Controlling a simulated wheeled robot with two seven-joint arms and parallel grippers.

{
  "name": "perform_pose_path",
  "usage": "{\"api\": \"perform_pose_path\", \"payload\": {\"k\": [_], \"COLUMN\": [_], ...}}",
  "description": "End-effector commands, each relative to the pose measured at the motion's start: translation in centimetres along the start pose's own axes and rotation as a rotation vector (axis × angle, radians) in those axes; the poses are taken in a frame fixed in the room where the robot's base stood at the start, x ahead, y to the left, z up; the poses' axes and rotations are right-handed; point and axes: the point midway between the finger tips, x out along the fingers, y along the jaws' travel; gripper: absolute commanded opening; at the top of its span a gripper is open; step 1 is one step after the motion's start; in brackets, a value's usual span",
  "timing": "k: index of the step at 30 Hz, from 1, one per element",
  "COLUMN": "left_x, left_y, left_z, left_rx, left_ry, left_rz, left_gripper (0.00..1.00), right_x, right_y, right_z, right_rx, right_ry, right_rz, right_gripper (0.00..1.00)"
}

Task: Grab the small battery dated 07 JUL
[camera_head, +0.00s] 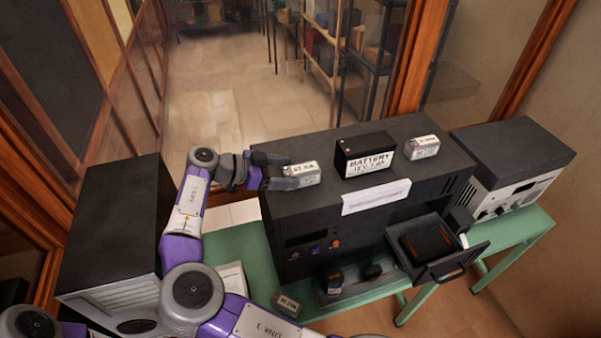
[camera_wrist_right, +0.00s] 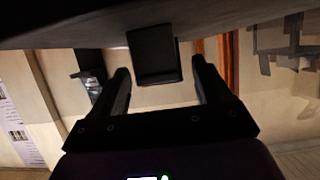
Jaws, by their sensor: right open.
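A small battery (camera_head: 303,174) with a white label sits on the left end of the black cabinet top. Another small battery (camera_head: 424,146) sits at the cabinet's right end, and a third (camera_head: 287,303) lies low on the green table. Their dates are too small to read surely. My right gripper (camera_head: 282,172) is open at the left side of the cabinet-top battery, its fingers pointing at it. In the right wrist view the battery (camera_wrist_right: 153,54) is a dark block, between and slightly beyond the open fingers (camera_wrist_right: 163,80). My left gripper is not in view.
A large black battery (camera_head: 367,158) stands mid-top of the black cabinet (camera_head: 300,222), behind a paper sign (camera_head: 376,197). An open drawer (camera_head: 447,262) juts out at front right. A dark box (camera_head: 118,235) stands left, and a grey instrument (camera_head: 515,165) right, on the green table (camera_head: 235,247).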

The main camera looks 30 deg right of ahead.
Motion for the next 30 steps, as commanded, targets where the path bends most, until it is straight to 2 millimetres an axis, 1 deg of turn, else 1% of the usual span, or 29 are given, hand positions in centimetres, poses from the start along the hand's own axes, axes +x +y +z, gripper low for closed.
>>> {"api": "perform_pose_path", "payload": {"k": [6, 9, 12, 18, 20, 30], "left_x": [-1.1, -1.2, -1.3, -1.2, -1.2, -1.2], "left_y": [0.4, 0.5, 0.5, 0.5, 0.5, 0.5], "left_z": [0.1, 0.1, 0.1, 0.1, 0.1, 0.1], "left_rx": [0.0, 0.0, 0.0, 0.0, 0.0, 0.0], "left_ry": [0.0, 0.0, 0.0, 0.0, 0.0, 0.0], "left_rz": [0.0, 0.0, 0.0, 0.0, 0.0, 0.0], "left_gripper": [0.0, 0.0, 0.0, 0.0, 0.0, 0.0], "right_x": [3.2, 4.4, 4.9, 5.0, 5.0, 4.9], "right_y": [0.2, 0.2, 0.1, 0.1, 0.1, 0.1], "right_z": [0.1, 0.1, 0.2, 0.3, 0.3, 0.3], "right_rx": [-0.002, -0.003, -0.002, -0.003, -0.003, -0.003], "right_ry": [0.002, 0.001, 0.0, 0.0, 0.0, 0.0], "right_rz": [0.004, 0.001, -0.001, -0.002, -0.002, -0.002], "right_gripper": [0.76, 0.76, 0.76, 0.76, 0.69, 0.17]}}
